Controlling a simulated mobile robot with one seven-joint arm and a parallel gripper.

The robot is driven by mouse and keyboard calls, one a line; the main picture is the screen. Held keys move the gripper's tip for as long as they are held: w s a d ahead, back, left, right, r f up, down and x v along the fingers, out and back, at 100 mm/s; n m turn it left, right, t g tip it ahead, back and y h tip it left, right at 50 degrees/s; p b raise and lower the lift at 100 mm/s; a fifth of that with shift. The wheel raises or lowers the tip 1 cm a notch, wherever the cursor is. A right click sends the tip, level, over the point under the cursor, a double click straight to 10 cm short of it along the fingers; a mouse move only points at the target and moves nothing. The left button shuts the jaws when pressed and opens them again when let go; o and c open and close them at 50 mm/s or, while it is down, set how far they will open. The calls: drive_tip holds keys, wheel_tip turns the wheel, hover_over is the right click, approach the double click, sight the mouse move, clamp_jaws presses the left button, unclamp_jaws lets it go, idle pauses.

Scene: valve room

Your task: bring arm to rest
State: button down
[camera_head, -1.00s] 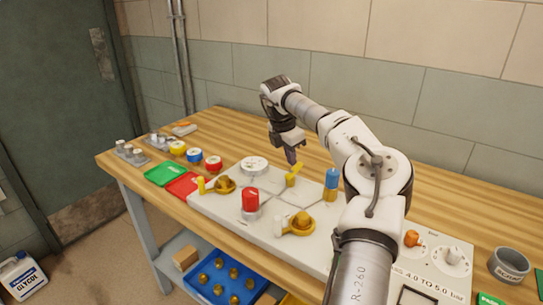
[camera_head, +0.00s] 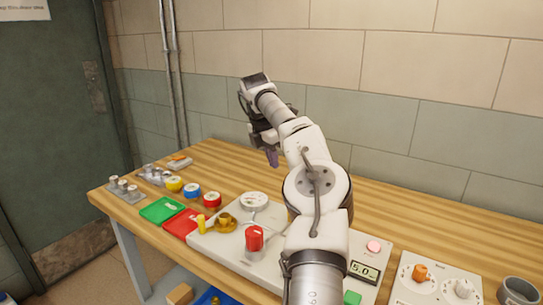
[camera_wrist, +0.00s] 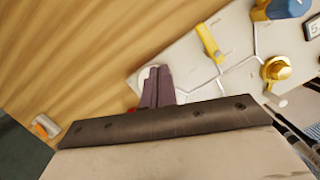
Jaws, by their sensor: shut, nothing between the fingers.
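My gripper (camera_head: 272,158) hangs at the end of my arm above the back part of the wooden bench (camera_head: 420,228), left of the picture's middle. Its fingers are together and hold nothing. In the wrist view the closed purple fingers (camera_wrist: 157,88) show in front of the bench top and the edge of the white valve panel (camera_wrist: 185,55). The fingers appear apart from the panel. My arm is raised and bent, and it hides the panel's right part in the head view.
The panel carries a red knob (camera_head: 254,238), a round white gauge (camera_head: 254,200) and a brass valve (camera_head: 226,222). A green tray (camera_head: 162,210) and a red tray (camera_head: 181,224) lie left of it. A grey cup (camera_head: 518,291) stands at the right. The tiled wall (camera_head: 400,110) rises behind.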

drive_tip(key=shift+r, duration=0.5)
drive_tip(key=shift+a, duration=0.1)
